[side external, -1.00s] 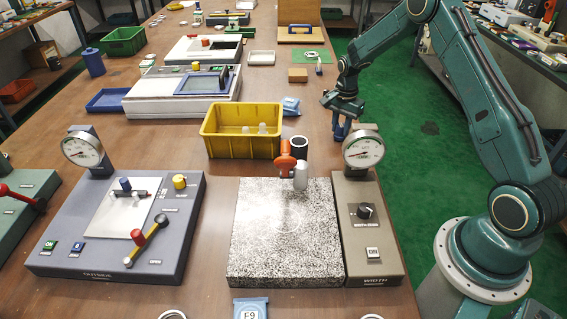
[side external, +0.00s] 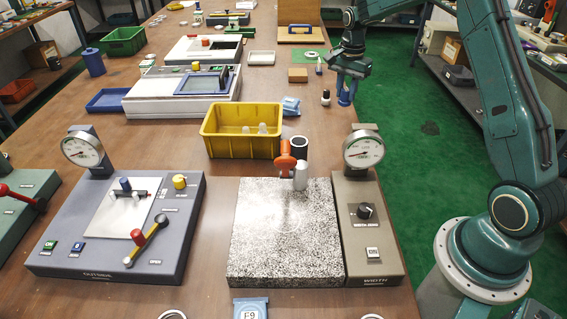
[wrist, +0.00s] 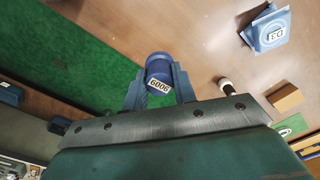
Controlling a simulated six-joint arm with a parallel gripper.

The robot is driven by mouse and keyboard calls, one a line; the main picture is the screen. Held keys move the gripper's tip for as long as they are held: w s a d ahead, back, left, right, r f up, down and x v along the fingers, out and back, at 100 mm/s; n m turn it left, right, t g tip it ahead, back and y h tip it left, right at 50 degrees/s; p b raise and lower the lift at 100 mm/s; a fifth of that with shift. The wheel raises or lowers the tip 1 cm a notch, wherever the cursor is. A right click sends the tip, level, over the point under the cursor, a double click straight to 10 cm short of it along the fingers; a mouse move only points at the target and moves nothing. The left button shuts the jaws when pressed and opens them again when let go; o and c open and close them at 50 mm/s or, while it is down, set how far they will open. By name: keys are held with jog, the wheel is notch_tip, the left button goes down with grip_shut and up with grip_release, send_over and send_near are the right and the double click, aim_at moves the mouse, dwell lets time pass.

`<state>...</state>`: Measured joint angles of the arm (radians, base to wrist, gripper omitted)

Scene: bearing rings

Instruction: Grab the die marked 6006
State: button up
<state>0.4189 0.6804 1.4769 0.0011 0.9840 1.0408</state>
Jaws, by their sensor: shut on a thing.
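The die marked 6006 (wrist: 158,68) is a dark blue cylinder with a white label, seen in the wrist view. My gripper (wrist: 160,88) is shut on it, with one blue finger on each side and the label facing the camera. In the side external view my gripper (side external: 346,92) is at the right edge of the table, beyond the yellow bin. There the die is hard to tell apart from the blue fingers.
A yellow bin (side external: 213,148) with clear-white pieces stands mid-table. A blue packet marked D3 (wrist: 268,32), a small black-and-white piece (side external: 325,97) and a tan block (side external: 298,75) are near my gripper. A speckled plate (side external: 285,245) and a dial gauge stand (side external: 375,220) are in front.

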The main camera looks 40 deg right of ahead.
aim_at(347, 89)
notch_tip(347, 89, up, 8)
jog(key=shift+f, duration=0.25)
dwell(0.5)
